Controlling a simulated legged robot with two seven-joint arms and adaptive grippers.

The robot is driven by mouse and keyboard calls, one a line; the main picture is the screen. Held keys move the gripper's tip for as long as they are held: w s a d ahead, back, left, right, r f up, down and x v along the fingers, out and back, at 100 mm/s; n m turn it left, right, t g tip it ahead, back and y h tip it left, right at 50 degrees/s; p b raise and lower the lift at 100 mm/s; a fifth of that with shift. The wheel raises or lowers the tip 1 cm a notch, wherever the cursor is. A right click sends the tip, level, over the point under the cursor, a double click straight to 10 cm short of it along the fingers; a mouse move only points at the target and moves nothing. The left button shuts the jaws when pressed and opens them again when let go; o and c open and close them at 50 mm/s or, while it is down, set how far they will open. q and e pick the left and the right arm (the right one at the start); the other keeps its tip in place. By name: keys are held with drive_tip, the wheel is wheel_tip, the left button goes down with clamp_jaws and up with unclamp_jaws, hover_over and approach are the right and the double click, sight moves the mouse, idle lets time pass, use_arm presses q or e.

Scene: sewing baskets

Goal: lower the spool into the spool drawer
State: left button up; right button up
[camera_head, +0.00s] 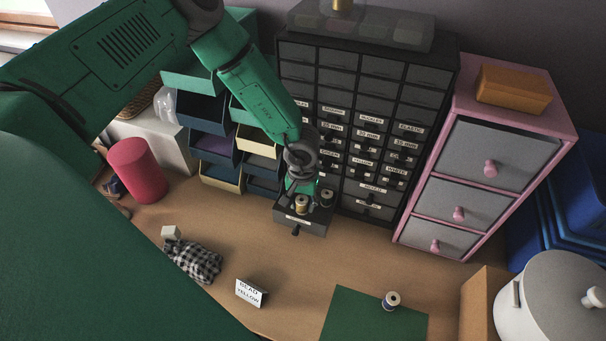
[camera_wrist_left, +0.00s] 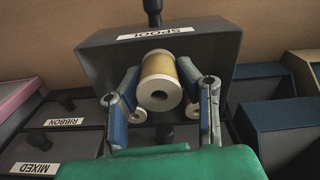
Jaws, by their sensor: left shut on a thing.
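The spool (camera_head: 302,206), wound with yellow-tan thread on pale flanges, is between the fingers of my left gripper (camera_head: 302,192). In the left wrist view the gripper (camera_wrist_left: 162,98) is shut on the spool (camera_wrist_left: 160,76), one finger on each side. The spool drawer (camera_head: 299,222) is a dark drawer pulled out of the cabinet, and its label reads SPOOL in the left wrist view (camera_wrist_left: 156,34). The held spool is at the drawer's opening; I cannot tell whether it touches the floor. Another spool (camera_head: 327,195) stands in the drawer. My right gripper is not in view.
The labelled drawer cabinet (camera_head: 360,109) stands behind the open drawer, with stacked open bins (camera_head: 216,177) to its left. A pink-framed drawer unit (camera_head: 486,163) is to the right. A spool (camera_head: 391,300) stands on a green mat (camera_head: 350,316) in front. The table before the drawer is mostly clear.

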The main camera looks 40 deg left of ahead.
sight(303, 198)
use_arm(q)
drive_tip(key=shift+f+b, duration=1.9)
drive_tip(key=shift+f, duration=0.8)
idle(1.3)
drive_tip(key=o, duration=1)
drive_tip(key=shift+r, duration=0.25)
wheel_tip(303, 198, up, 11)
drive_tip(key=shift+a+r, duration=0.1)
drive_tip(key=shift+r, duration=0.1)
